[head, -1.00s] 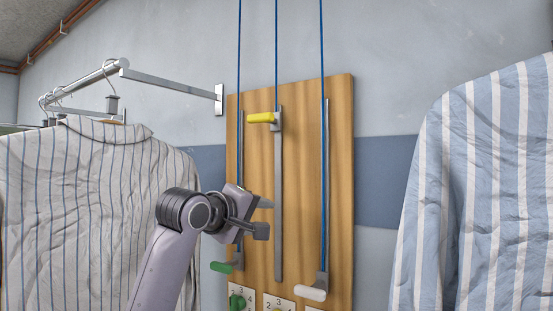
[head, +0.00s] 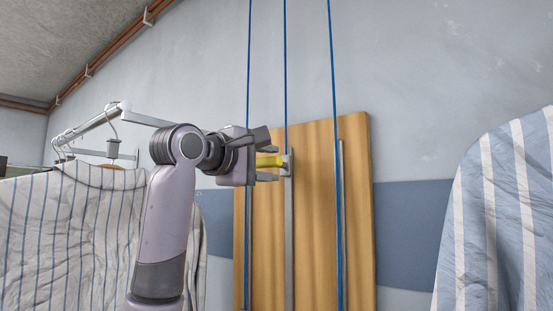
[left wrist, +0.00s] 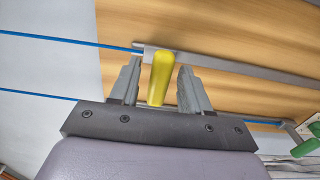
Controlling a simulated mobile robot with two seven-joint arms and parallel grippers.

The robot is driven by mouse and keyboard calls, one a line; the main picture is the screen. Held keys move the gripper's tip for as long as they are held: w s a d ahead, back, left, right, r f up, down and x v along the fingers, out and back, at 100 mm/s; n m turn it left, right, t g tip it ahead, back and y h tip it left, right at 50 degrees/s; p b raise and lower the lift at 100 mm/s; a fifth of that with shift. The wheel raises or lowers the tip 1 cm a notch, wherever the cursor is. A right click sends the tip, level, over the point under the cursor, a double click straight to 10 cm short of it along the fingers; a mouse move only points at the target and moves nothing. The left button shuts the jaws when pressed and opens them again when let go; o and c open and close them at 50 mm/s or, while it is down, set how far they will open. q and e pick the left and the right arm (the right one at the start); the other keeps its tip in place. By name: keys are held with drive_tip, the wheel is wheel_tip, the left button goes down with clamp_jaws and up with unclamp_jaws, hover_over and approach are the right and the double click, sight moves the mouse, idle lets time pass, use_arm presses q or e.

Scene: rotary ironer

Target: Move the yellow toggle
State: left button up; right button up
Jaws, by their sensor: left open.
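The yellow toggle (head: 270,161) is a short handle on a grey slider at the upper end of the middle metal track (head: 289,240) on a wooden board. In the left wrist view the yellow toggle (left wrist: 161,78) lies between the two fingers, with gaps showing on both sides. My left gripper (head: 267,158) is open around it, one finger above and one below in the head view. It also shows in the left wrist view (left wrist: 158,88). My right gripper is not in view.
The wooden board (head: 356,220) hangs on the wall, with blue cords (head: 333,100) running up from it. A striped shirt (head: 70,240) hangs on a rail at left. Blue striped cloth (head: 500,220) is at right.

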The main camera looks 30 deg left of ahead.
use_arm(q)
drive_tip(key=shift+w+d+r, duration=0.1)
drive_tip(key=shift+w+r, duration=0.05)
drive_tip(key=shift+w, duration=0.8)
drive_tip(key=shift+w+p, duration=0.3)
drive_tip(key=shift+w, duration=0.05)
clamp_jaws()
wheel_tip(320, 180, down, 15)
drive_tip(key=b, duration=1.1)
drive_tip(key=shift+d, duration=0.1)
wheel_tip(320, 180, down, 12)
drive_tip(key=b, duration=0.7)
wheel_tip(320, 180, down, 8)
drive_tip(key=b, duration=0.4)
